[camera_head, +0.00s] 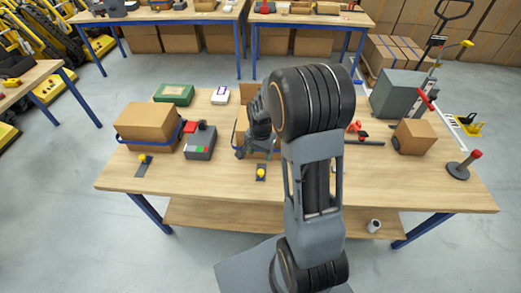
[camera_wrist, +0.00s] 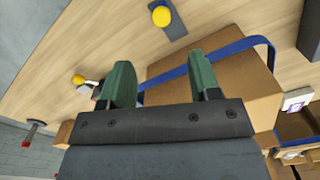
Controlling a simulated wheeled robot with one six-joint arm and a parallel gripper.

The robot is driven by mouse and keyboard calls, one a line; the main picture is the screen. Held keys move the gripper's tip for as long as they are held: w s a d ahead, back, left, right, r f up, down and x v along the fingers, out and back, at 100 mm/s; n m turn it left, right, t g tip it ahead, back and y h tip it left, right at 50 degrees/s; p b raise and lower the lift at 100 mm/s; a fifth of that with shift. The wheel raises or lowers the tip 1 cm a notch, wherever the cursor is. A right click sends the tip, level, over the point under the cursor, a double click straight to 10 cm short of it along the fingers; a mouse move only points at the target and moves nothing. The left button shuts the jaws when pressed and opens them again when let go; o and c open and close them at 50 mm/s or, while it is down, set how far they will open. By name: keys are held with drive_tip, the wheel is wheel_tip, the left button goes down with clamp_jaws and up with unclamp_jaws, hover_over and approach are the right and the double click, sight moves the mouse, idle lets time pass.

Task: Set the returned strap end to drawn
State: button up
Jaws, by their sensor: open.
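A brown carton (camera_wrist: 225,85) with a blue strap (camera_wrist: 245,44) across it fills the middle of the wrist view; in the head view most of it (camera_head: 271,153) is hidden by my arm. A yellow knob (camera_wrist: 161,16) on a dark plate lies on the table beside this carton; it shows in the head view (camera_head: 261,173) too. My gripper (camera_wrist: 165,80) is open, its two green fingers apart over the carton and strap. I cannot tell whether a finger touches the strap.
A green case (camera_head: 174,94) and a white box (camera_head: 220,96) lie behind. At right are a small carton (camera_head: 414,137), a grey box (camera_head: 398,93) and a red-topped post (camera_head: 464,165). The table's front left is clear.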

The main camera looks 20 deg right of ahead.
drive_tip(key=shift+r, duration=0.8)
drive_tip(key=s+a+r+n+t, duration=0.2)
drive_tip(key=s+a+r+n, duration=0.1)
drive_tip(key=s+r+n, duration=0.2)
drive_tip(key=s+a+r+n+t, duration=0.2)
drive_tip(key=s+a+r+n, duration=0.2)
drive_tip(key=s+r, duration=0.5)
drive_tip(key=shift+s+r+n, duration=0.2)
drive_tip(key=shift+r+n, duration=0.4)
drive_tip(key=shift+n, duration=0.1)
drive_tip(key=shift+a, duration=0.1)
drive_tip(key=shift+c, duration=0.4)
idle(0.3)
